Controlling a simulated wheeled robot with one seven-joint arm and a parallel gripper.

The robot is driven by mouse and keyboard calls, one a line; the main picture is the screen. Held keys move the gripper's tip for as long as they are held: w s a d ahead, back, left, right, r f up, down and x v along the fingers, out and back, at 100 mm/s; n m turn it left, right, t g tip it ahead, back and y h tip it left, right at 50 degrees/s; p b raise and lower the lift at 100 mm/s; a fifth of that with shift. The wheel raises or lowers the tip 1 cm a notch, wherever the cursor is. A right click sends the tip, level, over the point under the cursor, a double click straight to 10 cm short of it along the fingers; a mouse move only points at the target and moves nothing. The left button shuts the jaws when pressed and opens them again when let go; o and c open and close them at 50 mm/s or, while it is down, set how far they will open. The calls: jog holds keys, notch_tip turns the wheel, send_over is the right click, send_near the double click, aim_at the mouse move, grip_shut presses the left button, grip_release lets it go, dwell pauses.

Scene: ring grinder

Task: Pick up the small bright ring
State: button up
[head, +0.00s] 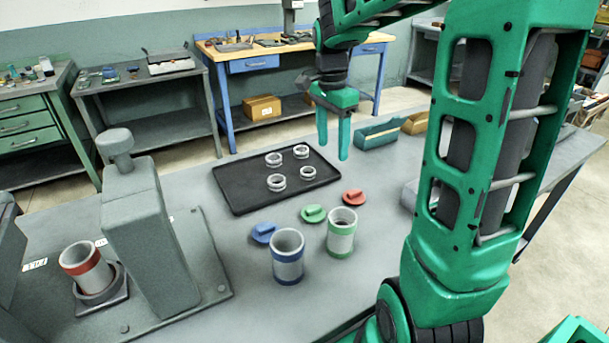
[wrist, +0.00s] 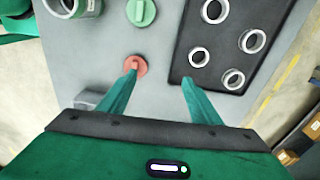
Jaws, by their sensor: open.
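Several pale metal rings stand on the black tray (head: 243,190): back left (head: 273,165), back right (head: 301,157), front left (head: 276,188) and front right (head: 308,179). They look alike in the head view, and I cannot tell for sure which is the small bright one. In the wrist view two have narrower outlines, one near the tray's edge (wrist: 191,57) and one below it (wrist: 233,88). My gripper (head: 333,157) is open and empty, fingers pointing down near the tray's right end. In the wrist view its fingertips (wrist: 159,77) are apart beside the rings.
Blue-banded (head: 288,265) and green-banded (head: 341,240) cups stand in front of the tray, with blue (head: 263,232), green (head: 313,214) and red (head: 353,197) lids nearby. A grey machine (head: 150,235) with a red-banded cup (head: 85,263) stands left. A teal open box (head: 378,135) is behind my gripper.

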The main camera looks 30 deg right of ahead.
jog(key=w+a+f+m, duration=0.15)
jog(key=w+m, duration=0.25)
jog(key=w, duration=0.4)
jog(key=shift+y, duration=0.4)
jog(key=f, duration=1)
jog(key=shift+w+a+f, duration=0.15)
jog(key=shift+w+f, duration=0.2)
jog(key=shift+w, duration=0.05)
jog(key=c, duration=1.1)
